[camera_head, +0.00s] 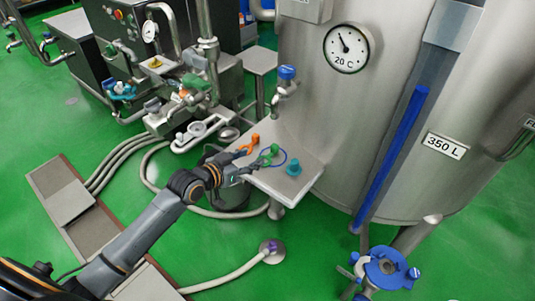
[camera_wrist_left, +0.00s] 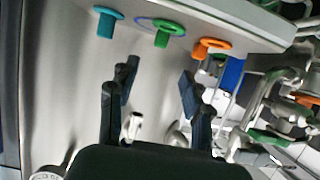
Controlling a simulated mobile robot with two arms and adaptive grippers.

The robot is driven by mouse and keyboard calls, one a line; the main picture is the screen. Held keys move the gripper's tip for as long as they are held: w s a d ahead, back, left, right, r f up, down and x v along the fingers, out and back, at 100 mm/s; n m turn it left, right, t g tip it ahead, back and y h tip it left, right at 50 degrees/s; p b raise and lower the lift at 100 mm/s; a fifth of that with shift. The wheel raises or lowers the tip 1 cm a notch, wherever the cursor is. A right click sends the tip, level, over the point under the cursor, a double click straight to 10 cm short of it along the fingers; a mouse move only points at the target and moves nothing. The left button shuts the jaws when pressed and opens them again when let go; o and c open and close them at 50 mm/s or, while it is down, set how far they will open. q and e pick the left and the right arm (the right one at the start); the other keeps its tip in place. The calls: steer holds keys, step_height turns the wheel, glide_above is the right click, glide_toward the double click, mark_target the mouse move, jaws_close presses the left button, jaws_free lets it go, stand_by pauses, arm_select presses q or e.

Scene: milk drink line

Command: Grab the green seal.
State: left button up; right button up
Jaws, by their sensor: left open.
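The green seal (camera_head: 272,149) stands on the small metal table beside the tank. In the left wrist view the green seal (camera_wrist_left: 164,35) has a round flange and a short stem, between a teal seal (camera_wrist_left: 108,21) and an orange one (camera_wrist_left: 211,47). My left gripper (camera_head: 258,163) is close to the green seal in the head view. In the wrist view its fingers (camera_wrist_left: 158,75) are apart with nothing between them, and the green seal lies beyond the tips, roughly in line with the gap. My right gripper is not in view.
The teal seal (camera_head: 293,168) stands right of the green one, the orange seal (camera_head: 249,144) left of it. A thin blue ring lies around the green seal. The steel tank (camera_head: 400,120) rises behind the table (camera_head: 300,187). A blue-topped valve (camera_head: 286,80) stands at the table's back.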

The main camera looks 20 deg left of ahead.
mark_target(272, 149)
arm_select(q)
steer(key=x, duration=1.1)
steer(key=shift+w+f, duration=0.15)
steer(key=shift+f, duration=0.15)
steer(key=c, duration=0.9)
